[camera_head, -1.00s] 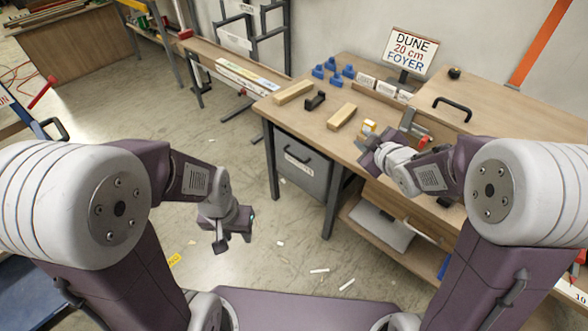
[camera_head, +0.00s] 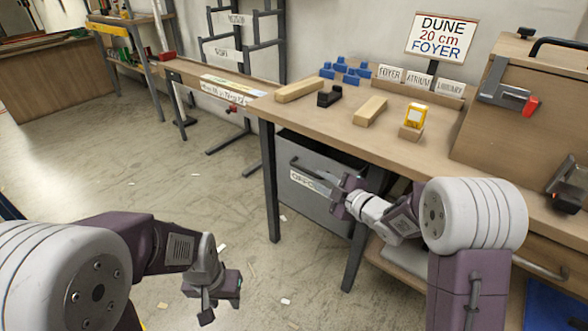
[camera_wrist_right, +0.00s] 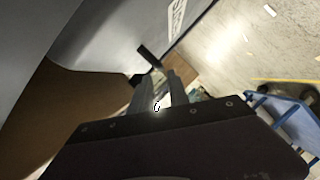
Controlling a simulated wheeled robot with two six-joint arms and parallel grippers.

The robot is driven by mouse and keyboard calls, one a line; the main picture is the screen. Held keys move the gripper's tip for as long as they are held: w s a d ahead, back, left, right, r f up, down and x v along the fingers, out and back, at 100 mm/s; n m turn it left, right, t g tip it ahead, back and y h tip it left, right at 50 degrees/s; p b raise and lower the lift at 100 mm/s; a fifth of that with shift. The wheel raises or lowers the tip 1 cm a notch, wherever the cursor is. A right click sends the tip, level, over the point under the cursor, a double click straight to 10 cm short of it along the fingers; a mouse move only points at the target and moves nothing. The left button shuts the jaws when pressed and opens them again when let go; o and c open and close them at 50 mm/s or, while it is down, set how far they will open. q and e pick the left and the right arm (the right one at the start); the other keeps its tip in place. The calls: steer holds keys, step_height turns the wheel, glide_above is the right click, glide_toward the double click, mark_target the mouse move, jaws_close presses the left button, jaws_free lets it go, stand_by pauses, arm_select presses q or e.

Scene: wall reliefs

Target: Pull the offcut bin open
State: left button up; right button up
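The offcut bin (camera_head: 318,160) is a grey box under the workbench, with a dark bar handle and a partly covered white label (camera_head: 305,181) on its front. It looks pushed in under the top. My right gripper (camera_head: 338,193) is at the right end of the handle, close to the bin's front, and looks open. In the right wrist view, a dark bar (camera_wrist_right: 149,56), likely the handle, shows just beyond the fingertips (camera_wrist_right: 160,78); whether they touch cannot be told. The bin's grey front (camera_wrist_right: 105,35) fills the upper left. My left gripper (camera_head: 222,300) is open and empty above the floor.
The workbench (camera_head: 330,118) carries wood blocks, blue pieces, a yellow tape measure (camera_head: 415,116) and a sign (camera_head: 441,38). A bench leg (camera_head: 271,180) stands left of the bin, another (camera_head: 355,257) near my right gripper. The floor before the bin is mostly clear, with scraps.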

mark_target(309, 173)
steer(key=b+x, duration=0.3)
steer(key=x, duration=0.5)
steer(key=shift+f, duration=0.1)
steer(key=shift+w+a, duration=0.2)
steer(key=shift+w, duration=0.15)
jaws_close()
stand_by(0.9)
